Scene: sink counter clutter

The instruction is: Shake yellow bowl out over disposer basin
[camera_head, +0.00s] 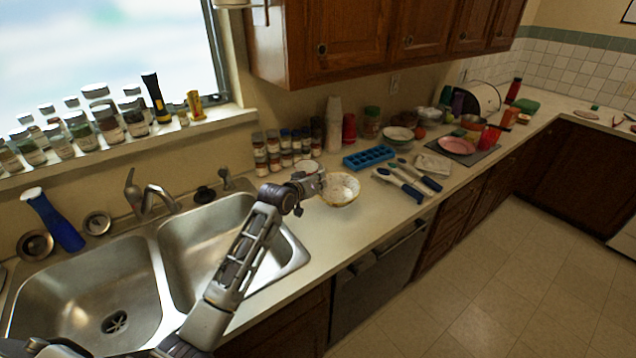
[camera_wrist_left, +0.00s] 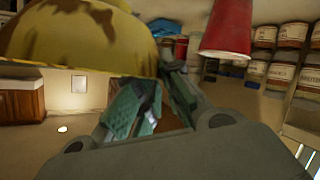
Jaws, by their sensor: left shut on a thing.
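The yellow bowl (camera_head: 340,190) is over the counter right of the sink in the head view, its pale, brown-stained inside facing up. My left gripper (camera_head: 318,184) is at its left rim, shut on it. In the left wrist view the bowl (camera_wrist_left: 80,40) fills the upper left, yellow with brown patches, beside the gripper fingers (camera_wrist_left: 150,105). The sink has a left basin (camera_head: 85,285) with a dark slotted drain (camera_head: 115,322) and a right basin (camera_head: 190,240), partly hidden behind my left arm. My right gripper is out of view.
Spice jars (camera_head: 275,150), a blue ice tray (camera_head: 368,158) and utensils (camera_head: 400,184) stand or lie near the bowl. A red cup (camera_wrist_left: 232,28) shows close by in the wrist view. The faucet (camera_head: 145,195) rises behind the basins; a blue bottle (camera_head: 52,220) is left of it.

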